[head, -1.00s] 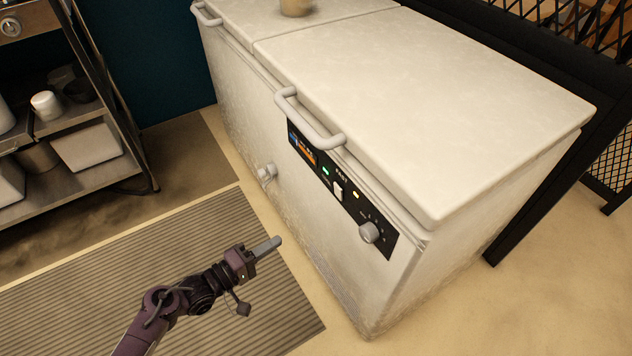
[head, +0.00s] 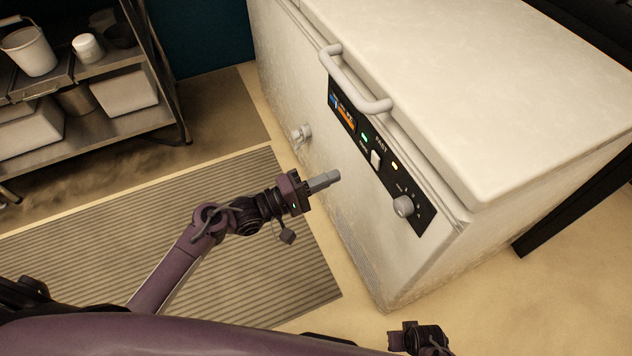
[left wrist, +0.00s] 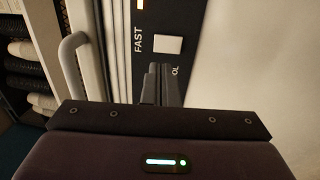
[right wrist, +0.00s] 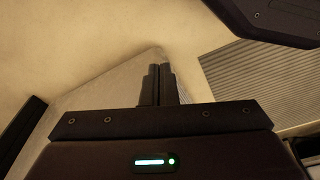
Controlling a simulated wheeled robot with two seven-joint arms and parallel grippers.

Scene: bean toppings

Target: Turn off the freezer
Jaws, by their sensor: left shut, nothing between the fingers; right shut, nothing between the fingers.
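A white chest freezer (head: 480,100) stands at the right in the head view. Its black control panel (head: 421,222) has a green light (head: 364,137), a white rocker switch (head: 376,158), an amber light (head: 394,167) and a grey round knob (head: 403,206). My left gripper (head: 336,176) is shut and empty, its tip just left of the panel. In the left wrist view the white switch (left wrist: 168,44) is a little beyond the fingertips (left wrist: 160,70); contact cannot be told. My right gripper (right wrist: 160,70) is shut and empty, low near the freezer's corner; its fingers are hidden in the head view.
The freezer's lid handle (head: 350,82) juts out above the panel, and a tap-like fitting (head: 301,134) sticks out of its front. A metal shelf (head: 140,122) with bins and buckets stands at the left. A ribbed mat (head: 170,260) covers the floor before the freezer.

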